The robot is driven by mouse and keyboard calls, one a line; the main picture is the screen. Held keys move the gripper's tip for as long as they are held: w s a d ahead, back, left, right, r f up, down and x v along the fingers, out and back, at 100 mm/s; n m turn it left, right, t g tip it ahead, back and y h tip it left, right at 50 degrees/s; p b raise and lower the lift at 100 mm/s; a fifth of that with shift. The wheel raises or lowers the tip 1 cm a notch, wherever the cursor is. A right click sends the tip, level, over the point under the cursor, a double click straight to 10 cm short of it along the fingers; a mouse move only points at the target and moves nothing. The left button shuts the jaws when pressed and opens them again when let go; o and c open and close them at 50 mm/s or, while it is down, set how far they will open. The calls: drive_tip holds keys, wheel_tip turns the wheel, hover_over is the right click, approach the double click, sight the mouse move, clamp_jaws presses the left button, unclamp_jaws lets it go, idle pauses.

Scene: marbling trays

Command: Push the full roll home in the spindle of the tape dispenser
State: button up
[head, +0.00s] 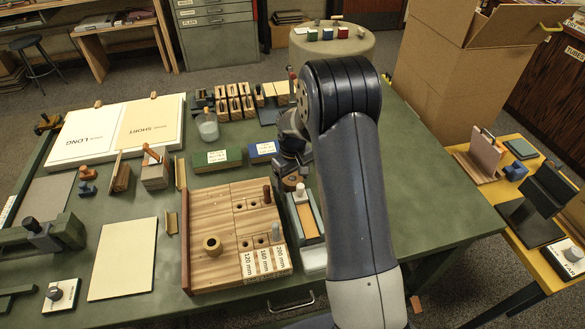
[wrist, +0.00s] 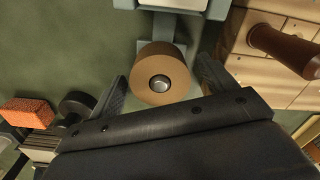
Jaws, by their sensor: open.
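The full roll (wrist: 178,62) is a brown tape roll with a grey metal hub at its centre, seen face-on in the wrist view. How deep the roll sits in the spindle cannot be told. My gripper (wrist: 163,92) is open, with one finger on either side of the roll; contact is unclear. In the head view my gripper (head: 291,160) is largely hidden by my arm, and a small tan part of the roll (head: 291,183) shows below it.
A wooden block board (head: 205,215) with pegs lies left of the gripper. In the wrist view, an orange sponge-like block (wrist: 28,112) is at left and a brown peg (wrist: 285,50) at right.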

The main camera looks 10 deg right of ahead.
wheel_tip(320, 180, up, 11)
drive_tip(key=shift+b, duration=0.35)
drive_tip(key=shift+f, duration=0.2)
wheel_tip(320, 180, down, 10)
drive_tip(key=shift+f+p, duration=0.2)
drive_tip(key=shift+p, duration=0.2)
drive_tip(key=shift+r+p, duration=0.4)
drive_tip(key=shift+r, duration=0.1)
